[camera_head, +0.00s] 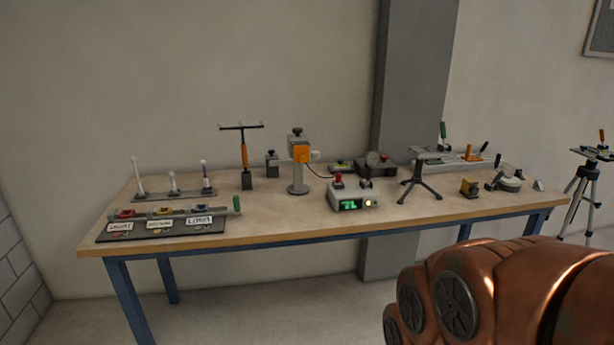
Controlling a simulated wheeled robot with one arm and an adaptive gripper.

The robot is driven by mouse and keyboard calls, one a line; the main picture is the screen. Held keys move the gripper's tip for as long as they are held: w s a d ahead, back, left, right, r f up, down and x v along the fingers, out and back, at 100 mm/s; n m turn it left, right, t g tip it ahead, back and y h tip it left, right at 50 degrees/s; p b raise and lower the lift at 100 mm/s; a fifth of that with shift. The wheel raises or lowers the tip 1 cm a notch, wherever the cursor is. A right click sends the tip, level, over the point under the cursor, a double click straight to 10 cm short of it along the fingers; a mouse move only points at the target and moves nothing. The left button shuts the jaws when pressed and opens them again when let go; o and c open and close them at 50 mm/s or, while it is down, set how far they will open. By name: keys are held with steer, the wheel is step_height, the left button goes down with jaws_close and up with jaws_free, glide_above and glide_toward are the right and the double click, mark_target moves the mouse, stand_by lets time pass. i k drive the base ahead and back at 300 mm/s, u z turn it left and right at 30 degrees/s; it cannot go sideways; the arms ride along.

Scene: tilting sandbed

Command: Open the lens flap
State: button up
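A lens flap cannot be made out for certain at this distance. An orange square piece (301,153) sits on the front of a grey post-mounted device (297,178) at the middle of the table, and it may be the flap. I cannot tell whether it is open or closed. My gripper is not in view. Only a copper-coloured link of my arm shows large at the lower right, in front of the table's right part.
The wooden table (265,225) has blue legs. A control box (351,197) with a green display stands right of the post. A labelled rack (160,229) is at the left, a small black tripod (419,180) at the right. A tall tripod (583,185) stands beyond the table.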

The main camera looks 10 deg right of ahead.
mark_target(301, 152)
steer(key=u, duration=1)
steer(key=i, duration=1.45)
steer(key=z, duration=0.35)
